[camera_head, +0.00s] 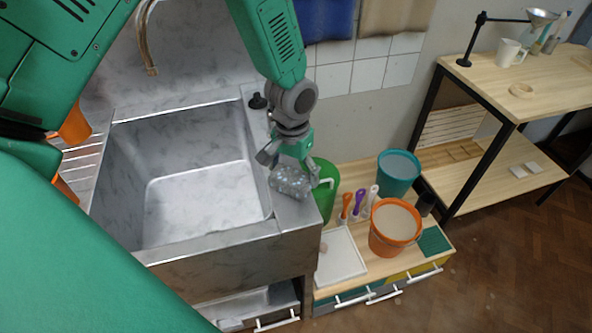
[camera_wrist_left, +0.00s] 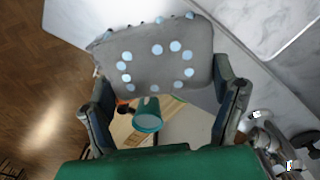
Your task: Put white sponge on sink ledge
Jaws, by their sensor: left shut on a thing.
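The sponge (camera_head: 290,183) looks grey with pale bluish spots. My left gripper (camera_head: 290,164) is shut on it and points down at the right side of the sink. In the left wrist view the sponge (camera_wrist_left: 158,62) sits between the two fingers (camera_wrist_left: 165,105), its spotted face toward the camera. The sink ledge (camera_head: 297,214) is the metal strip to the right of the basin (camera_head: 200,195). In the head view the sponge overlaps this ledge; I cannot tell whether it touches it. My right gripper is not in view.
A green jug (camera_head: 325,190) stands close to the right of the sponge. A low wooden bench (camera_head: 343,183) carries a teal bucket (camera_head: 398,172), an orange bucket (camera_head: 395,227), several brushes and a white tray (camera_head: 340,257). A black knob (camera_head: 257,101) and a tap (camera_head: 146,45) are behind.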

